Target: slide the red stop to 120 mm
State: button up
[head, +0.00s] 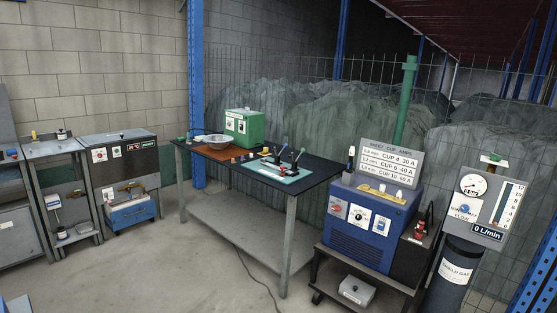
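I cannot pick out the red stop or a millimetre scale for sure at this distance. A teal mat (279,171) lies on the dark-topped workbench (222,158) in the middle of the view. A small fixture with upright dark handles (291,157) stands on it; its details are too small to tell. A small red item (419,230) sits on the dark box beside the blue machine, and I cannot tell what it is. My gripper is not in view.
A metal bowl (212,141) and green box (244,127) stand on the bench. The blue machine (371,222) stands on a cart at right, near a gas cylinder (454,275). Grey cabinets (123,175) line the left. The floor (150,270) in front is mostly clear.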

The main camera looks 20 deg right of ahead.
aim_at(282, 173)
jog(key=z, duration=0.7)
jog(key=i, duration=1.35)
jog(key=z, duration=0.4)
jog(key=i, duration=1.45)
jog(key=u, duration=0.8)
jog(key=i, duration=0.8)
jog(key=u, duration=0.45)
